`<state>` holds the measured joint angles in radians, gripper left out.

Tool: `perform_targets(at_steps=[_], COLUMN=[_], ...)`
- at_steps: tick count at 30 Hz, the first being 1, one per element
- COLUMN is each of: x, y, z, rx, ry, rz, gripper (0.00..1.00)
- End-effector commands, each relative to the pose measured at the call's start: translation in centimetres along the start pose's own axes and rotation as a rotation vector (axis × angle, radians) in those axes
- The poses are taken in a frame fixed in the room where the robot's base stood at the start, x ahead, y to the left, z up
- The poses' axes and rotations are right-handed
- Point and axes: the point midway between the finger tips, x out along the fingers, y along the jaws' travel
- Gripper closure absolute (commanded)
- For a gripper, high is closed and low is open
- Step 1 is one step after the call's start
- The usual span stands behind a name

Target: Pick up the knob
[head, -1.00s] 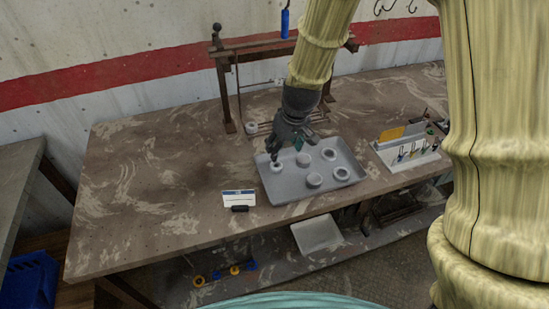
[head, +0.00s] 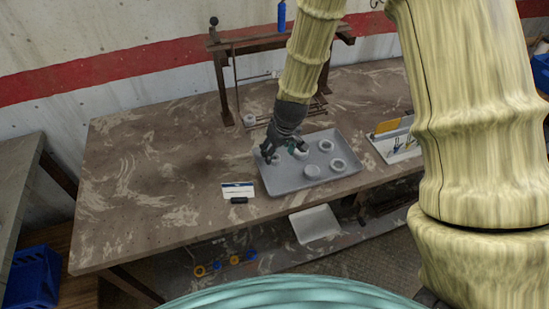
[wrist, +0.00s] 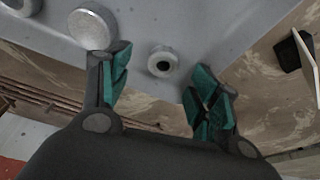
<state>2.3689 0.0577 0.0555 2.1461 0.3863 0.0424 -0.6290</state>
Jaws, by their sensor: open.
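A grey tray (head: 263,177) on the workbench holds several small round grey pieces. I cannot tell for sure which one the task calls the knob. One round piece with a dark central hole (wrist: 162,61) lies near the tray's edge, between and ahead of my spread fingers in the wrist view. My gripper (head: 272,153) is open and empty above the tray's left end, pointing down; its green-padded fingers also show in the wrist view (wrist: 160,72). In the head view the gripper partly hides that piece. A wider, plain-topped round piece (wrist: 92,28) lies just beyond the left finger.
Other round pieces (head: 312,171) lie to the right in the tray. A small sign (head: 238,189) stands left of the tray. A white holder (head: 400,150) with tools stands right. A dark frame (head: 224,90) rises behind. The bench's left side is clear.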

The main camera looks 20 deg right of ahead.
Motion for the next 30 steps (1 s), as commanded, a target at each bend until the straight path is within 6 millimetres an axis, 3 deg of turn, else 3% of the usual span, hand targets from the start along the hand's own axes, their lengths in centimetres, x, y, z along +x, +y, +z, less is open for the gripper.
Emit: perform_targets(at_steps=[12,23,30], x=[3.3,3.8,3.8], y=[-0.4,-0.4,-0.4], z=[-0.1,0.0,0.0], rx=[0.000,-0.001,0.000], ry=[-0.001,0.000,0.000], rz=[0.000,0.000,0.000], gripper=[0.38,0.38,0.78])
